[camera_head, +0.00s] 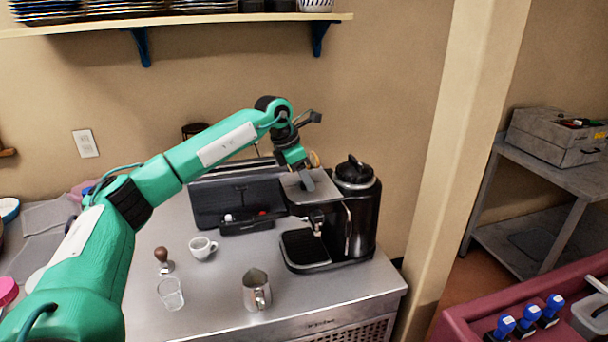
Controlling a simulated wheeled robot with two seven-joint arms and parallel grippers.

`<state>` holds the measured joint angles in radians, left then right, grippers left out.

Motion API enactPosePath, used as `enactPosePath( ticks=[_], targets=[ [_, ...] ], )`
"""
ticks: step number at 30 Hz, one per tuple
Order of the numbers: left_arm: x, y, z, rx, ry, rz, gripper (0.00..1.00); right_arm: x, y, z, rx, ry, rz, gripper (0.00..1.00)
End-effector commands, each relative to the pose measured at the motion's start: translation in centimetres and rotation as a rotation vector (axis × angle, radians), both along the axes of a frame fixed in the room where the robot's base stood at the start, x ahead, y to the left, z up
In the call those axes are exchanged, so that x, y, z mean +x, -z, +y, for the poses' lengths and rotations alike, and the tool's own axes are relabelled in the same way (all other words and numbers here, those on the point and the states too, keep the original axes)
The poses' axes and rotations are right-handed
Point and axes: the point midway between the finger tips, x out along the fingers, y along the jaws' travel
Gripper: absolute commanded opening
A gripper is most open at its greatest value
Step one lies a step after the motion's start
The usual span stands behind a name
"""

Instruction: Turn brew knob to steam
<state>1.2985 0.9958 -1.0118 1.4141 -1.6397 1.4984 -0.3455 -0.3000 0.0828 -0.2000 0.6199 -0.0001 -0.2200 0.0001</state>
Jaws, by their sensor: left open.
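The coffee machine (364,215) is black and grey and stands at the right end of the steel counter (222,296). Its drip tray (303,247) faces the front. My green left arm reaches in from the left, and my left gripper (308,184) points down over the machine's top left part. The gripper is open. I cannot tell whether its fingers touch the machine. The brew knob cannot be made out; the gripper and wrist cover part of the machine's top. My right gripper is not in view.
A milk pitcher (257,290), a white cup (202,248), a clear glass (171,293) and a tamper (163,260) stand on the counter. A dark box (208,201) is behind them. A wall shelf (180,23) hangs above. A pillar (455,150) rises at right.

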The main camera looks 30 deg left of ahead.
Motion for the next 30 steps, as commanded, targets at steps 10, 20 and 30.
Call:
enactPosePath(
  ticks=[10, 20, 30],
  targets=[
    [0.0, 0.0, 0.0, 0.000, 0.000, 0.000, 0.07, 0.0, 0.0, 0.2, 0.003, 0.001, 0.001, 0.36],
    [0.0, 0.0, 0.0, 0.000, -0.047, 0.000, 0.07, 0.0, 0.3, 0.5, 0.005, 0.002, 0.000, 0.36],
    [-0.1, 0.2, -0.2, 0.000, -0.279, -0.002, 0.07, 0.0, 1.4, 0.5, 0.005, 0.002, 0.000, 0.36]
  ],
)
